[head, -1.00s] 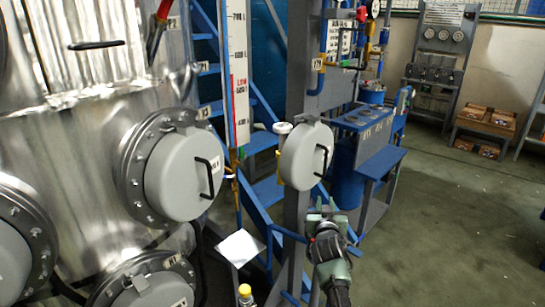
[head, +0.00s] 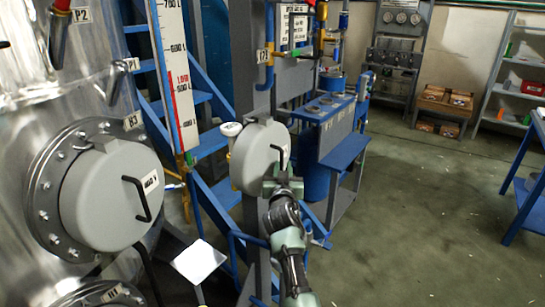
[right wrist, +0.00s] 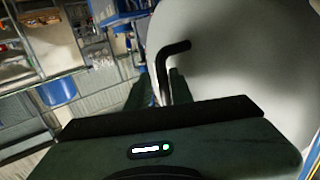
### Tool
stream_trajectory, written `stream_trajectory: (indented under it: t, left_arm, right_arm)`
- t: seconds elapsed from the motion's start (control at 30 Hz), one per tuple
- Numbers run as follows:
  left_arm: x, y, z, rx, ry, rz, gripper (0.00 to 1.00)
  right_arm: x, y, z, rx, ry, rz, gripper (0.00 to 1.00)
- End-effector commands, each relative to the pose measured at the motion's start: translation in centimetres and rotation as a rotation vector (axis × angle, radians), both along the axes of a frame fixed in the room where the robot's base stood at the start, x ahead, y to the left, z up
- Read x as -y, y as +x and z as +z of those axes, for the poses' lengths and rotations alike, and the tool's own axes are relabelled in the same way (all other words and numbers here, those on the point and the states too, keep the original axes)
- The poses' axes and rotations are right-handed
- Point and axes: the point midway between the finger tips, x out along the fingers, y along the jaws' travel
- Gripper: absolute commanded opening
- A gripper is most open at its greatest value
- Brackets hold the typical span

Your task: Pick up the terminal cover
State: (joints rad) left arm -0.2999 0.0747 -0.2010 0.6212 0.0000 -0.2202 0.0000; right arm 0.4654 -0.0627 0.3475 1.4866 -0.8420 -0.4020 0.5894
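A round grey cover (head: 251,157) with a black bar handle (head: 283,157) is on the grey column in the middle of the head view. My right gripper (head: 283,172) is at its handle, in front of the cover's right side. In the right wrist view the cover (right wrist: 240,60) fills the right side, and the bent black handle (right wrist: 165,72) runs down between the two dark fingers of the gripper (right wrist: 160,92). The fingers stand apart, one on each side of the handle; whether they touch it is hard to tell. My left gripper is not in view.
A larger grey cover (head: 112,195) with a black handle is on the metal vessel (head: 30,120) at left. Blue stairs (head: 205,140) and a blue stand (head: 335,150) are behind the column. The floor at right is open, with a blue table (head: 525,195) at the edge.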

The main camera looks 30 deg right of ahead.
Motion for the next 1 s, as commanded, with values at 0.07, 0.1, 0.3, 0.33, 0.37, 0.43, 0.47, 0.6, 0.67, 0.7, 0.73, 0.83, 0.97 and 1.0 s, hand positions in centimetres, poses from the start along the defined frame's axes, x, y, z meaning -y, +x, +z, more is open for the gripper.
stream_trajectory:
  t: [0.07,0.1,0.3,0.33,0.37,0.43,0.47,0.6,0.67,0.7,0.73,0.83,0.97,1.0]
  left_arm:
    - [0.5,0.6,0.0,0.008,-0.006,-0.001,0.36]
    - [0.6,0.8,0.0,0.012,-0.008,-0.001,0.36]
    - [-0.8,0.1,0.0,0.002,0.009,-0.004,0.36]
    - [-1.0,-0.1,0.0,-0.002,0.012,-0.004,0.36]
    - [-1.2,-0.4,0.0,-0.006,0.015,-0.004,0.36]
    - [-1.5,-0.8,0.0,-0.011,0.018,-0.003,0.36]
    - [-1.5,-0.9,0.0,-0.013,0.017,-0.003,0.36]
    - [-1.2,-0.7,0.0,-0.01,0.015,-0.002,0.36]
    - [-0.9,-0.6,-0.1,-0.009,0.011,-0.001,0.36]
    - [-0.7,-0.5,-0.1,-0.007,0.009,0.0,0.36]
    - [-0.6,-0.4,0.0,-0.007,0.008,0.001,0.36]
    - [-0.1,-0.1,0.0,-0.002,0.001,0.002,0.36]
    - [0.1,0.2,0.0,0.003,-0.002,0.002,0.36]
    - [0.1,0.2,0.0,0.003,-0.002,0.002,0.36]
  right_arm:
    - [-0.1,0.0,0.0,0.001,0.001,0.001,0.22]
    - [-0.1,0.0,0.0,0.001,0.001,0.001,0.22]
    - [-0.1,0.0,0.0,0.001,0.001,0.002,0.0]
    - [-0.1,0.0,0.0,0.001,0.001,0.002,0.0]
    - [-0.1,0.0,0.0,0.001,0.0,0.002,0.0]
    - [-0.1,0.0,0.0,0.001,0.0,0.001,0.0]
    - [-0.1,0.0,0.0,0.001,0.001,0.001,0.0]
    - [-0.1,0.0,-0.1,-0.001,0.003,0.001,0.0]
    - [-0.1,0.0,-0.1,-0.001,0.002,0.001,0.0]
    - [-0.1,0.0,-0.1,-0.002,0.003,0.001,0.0]
    - [-0.1,0.0,-0.2,-0.002,0.003,0.001,0.0]
    - [-0.1,0.0,-0.2,-0.003,0.003,0.001,0.0]
    - [-0.1,0.0,-0.3,-0.004,0.004,0.001,0.0]
    - [-0.1,0.0,-0.3,-0.004,0.004,0.001,0.0]
